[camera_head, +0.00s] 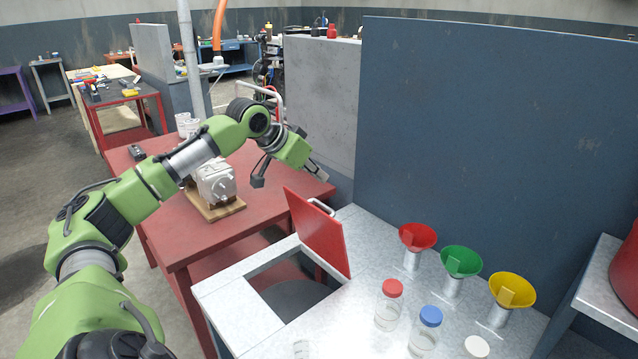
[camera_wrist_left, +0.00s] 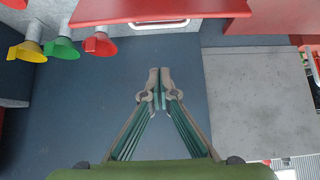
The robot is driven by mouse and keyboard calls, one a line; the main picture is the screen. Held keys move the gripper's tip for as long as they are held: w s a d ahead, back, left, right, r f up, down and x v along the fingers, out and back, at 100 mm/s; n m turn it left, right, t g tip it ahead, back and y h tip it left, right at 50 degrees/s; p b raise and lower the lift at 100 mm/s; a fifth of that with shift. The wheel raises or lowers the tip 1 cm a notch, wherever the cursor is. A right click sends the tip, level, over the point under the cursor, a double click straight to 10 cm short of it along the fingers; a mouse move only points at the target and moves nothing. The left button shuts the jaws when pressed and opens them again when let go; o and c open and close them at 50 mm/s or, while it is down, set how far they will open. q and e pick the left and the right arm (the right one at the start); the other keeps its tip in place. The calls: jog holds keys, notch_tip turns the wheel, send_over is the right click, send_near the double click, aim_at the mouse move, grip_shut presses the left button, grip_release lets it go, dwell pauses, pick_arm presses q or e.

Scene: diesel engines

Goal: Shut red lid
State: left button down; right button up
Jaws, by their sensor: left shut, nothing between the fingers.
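The red lid (camera_head: 318,238) stands open, tilted up along the right edge of a square opening in the grey metal counter (camera_head: 225,287). Its pale handle (camera_head: 321,207) is at the top. In the left wrist view the lid (camera_wrist_left: 160,8) crosses the top with its handle (camera_wrist_left: 160,24) below it. My left gripper (camera_head: 319,173) is above and behind the lid, apart from it, partly hidden by its own wrist. In the left wrist view the fingers (camera_wrist_left: 159,78) are together and empty. My right gripper is not in view.
Red (camera_head: 418,236), green (camera_head: 461,261) and yellow (camera_head: 512,290) funnels stand right of the lid, with several capped jars (camera_head: 388,310) in front. A blue partition (camera_head: 490,130) rises behind. A red table (camera_head: 250,235) with a grey machine part (camera_head: 215,182) stands left.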

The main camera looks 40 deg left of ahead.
aim_at(323, 228)
pick_arm(q)
jog(key=p+x, duration=0.3)
jog(key=x, duration=0.6)
jog(key=s, duration=0.2)
jog(key=s+f, duration=0.1)
jog(key=s, duration=0.1)
jog(key=shift+a+p, duration=0.1)
jog(key=shift+p, duration=0.3)
jog(key=shift+f, duration=0.1)
